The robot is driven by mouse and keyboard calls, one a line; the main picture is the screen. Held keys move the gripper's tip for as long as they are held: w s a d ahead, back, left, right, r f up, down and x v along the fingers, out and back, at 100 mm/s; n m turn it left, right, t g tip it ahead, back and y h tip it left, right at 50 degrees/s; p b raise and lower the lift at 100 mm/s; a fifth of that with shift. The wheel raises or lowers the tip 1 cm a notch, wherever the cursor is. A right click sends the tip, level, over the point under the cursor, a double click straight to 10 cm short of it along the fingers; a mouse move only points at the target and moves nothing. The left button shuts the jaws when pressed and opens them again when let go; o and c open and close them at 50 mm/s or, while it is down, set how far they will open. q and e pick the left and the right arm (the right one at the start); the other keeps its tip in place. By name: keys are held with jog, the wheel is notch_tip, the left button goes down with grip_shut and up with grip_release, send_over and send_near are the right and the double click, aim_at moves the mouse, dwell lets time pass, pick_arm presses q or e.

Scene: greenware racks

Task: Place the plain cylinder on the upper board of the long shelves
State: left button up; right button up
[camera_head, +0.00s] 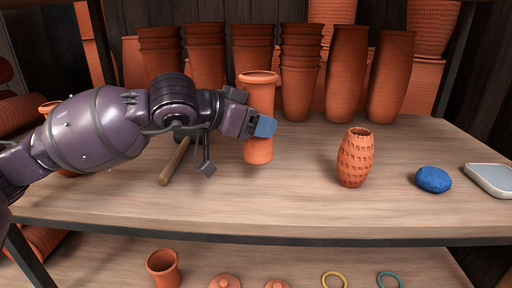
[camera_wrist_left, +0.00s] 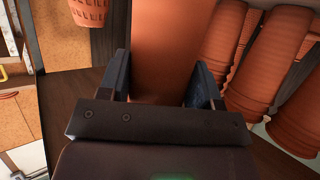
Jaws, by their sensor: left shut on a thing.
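The plain cylinder (camera_head: 259,92) is smooth terracotta with a slightly flared rim and stands upright at the middle of the upper board (camera_head: 290,212) in the head view. My left gripper (camera_head: 258,127) is shut on its side. In the left wrist view, the cylinder (camera_wrist_left: 168,50) sits between the two blue fingertips of my left gripper (camera_wrist_left: 162,82). Part of its wall is hidden by the gripper. I cannot tell whether its base touches the board. My right gripper is not in view.
A textured vase (camera_head: 355,158), a blue sponge (camera_head: 433,180) and a pale tray (camera_head: 490,179) stand to the right. A wooden stick (camera_head: 174,163) lies under my arm. Stacked pots (camera_head: 300,75) line the back. The board's front strip is clear. A cup (camera_head: 164,268) stands below.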

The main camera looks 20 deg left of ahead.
aim_at(247, 145)
pick_arm(q)
jog(key=shift+f, duration=2.7)
jog(key=shift+f, duration=0.1)
jog(key=o, duration=1.1)
jog(key=shift+s+a+r, duration=0.1)
jog(key=shift+r, duration=0.1)
jog(key=v, duration=1.1)
jog(key=shift+s+a, duration=0.15)
jog(key=shift+s, duration=0.15)
